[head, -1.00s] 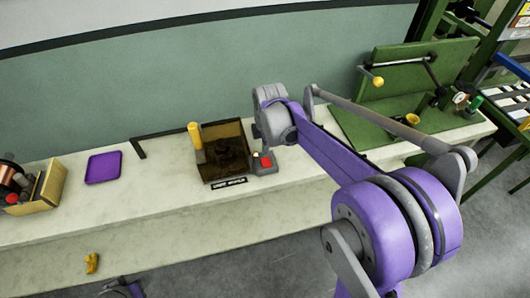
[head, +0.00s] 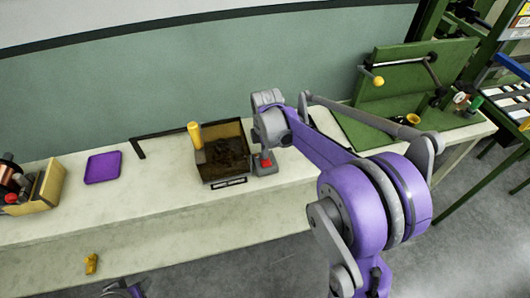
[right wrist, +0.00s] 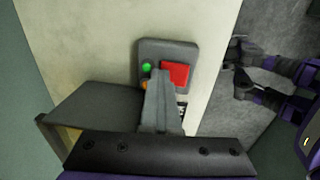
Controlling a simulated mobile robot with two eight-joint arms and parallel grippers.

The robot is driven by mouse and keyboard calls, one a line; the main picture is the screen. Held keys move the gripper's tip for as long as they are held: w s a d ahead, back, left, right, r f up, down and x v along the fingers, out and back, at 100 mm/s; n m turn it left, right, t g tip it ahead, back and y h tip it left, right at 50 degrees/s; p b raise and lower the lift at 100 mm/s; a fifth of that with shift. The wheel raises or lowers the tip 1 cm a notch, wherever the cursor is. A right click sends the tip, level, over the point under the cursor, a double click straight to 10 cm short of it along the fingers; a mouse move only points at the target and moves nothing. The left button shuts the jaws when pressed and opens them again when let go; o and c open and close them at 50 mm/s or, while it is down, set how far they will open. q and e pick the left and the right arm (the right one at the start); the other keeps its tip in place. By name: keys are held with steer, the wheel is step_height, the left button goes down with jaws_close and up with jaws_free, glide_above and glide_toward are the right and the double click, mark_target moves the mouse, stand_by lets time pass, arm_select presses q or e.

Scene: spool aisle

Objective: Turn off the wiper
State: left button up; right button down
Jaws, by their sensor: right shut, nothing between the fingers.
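A grey switch box (right wrist: 152,52) stands on the bench at the right end of a dark open tray (head: 240,172). In the right wrist view it has a red square button (right wrist: 176,74), a round green button or lamp (right wrist: 147,68) and an orange spot partly hidden behind my fingers. The red button (head: 266,163) also shows in the head view. My right gripper (right wrist: 160,76) is shut and empty, its tips over the box between the green and red parts; I cannot tell whether they touch. A purple part of mine shows at the head view's lower edge; my left gripper is not clear.
The tray has brown contents, a yellow upright handle (head: 195,135) and a label at its front. A purple tray (head: 103,167) and a tan box (head: 46,190) with spools are left. A green fixture (head: 400,85) stands right.

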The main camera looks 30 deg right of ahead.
steer(key=shift+s+f, duration=0.1)
steer(key=shift+s+a, duration=0.15)
steer(key=shift+s, duration=0.2)
steer(key=shift+s+r, duration=0.25)
steer(key=shift+s, duration=0.2)
steer(key=shift+w, duration=0.15)
